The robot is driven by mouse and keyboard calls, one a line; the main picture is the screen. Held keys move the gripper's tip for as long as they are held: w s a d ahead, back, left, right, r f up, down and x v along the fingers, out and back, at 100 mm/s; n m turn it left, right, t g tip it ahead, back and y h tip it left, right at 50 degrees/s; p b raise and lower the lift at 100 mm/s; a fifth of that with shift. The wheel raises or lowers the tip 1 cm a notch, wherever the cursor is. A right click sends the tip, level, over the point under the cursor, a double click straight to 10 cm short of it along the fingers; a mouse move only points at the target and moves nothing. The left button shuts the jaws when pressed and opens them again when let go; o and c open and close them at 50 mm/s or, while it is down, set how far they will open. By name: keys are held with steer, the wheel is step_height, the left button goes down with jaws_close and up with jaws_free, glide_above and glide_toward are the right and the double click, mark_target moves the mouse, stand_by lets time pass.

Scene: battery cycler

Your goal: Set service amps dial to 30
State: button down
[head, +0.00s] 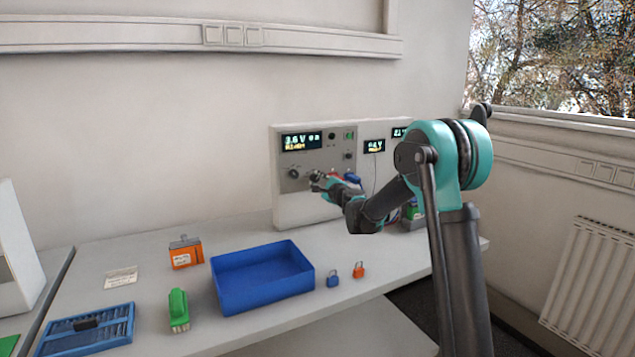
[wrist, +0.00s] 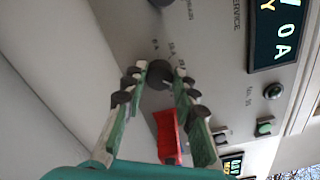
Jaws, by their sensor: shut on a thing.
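The cycler's front panel (head: 310,158) stands at the back of the bench, with a lit display (head: 300,141) at its upper left. In the wrist view, a dark round dial (wrist: 158,75) sits between my fingertips. My gripper (wrist: 159,72) is shut on this dial, one finger on each side. In the head view my gripper (head: 317,179) reaches the lower part of the panel and largely hides the dial. Sideways lettering including "SERVICE" shows near the display (wrist: 280,30). The dial's pointer and scale setting cannot be read.
A red part (wrist: 167,135) stands close beside my fingers. Another dial (head: 294,173) sits left of my gripper. A green button (wrist: 265,127) is on the panel. A blue bin (head: 262,290), padlocks (head: 334,279) and an orange box (head: 186,254) rest on the bench.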

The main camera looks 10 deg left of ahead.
stand_by(0.4)
steer(key=c, duration=1.2)
jaws_free()
steer(key=shift+s+d, duration=0.1)
steer(key=v, duration=1.1)
steer(key=shift+s+d, duration=0.25)
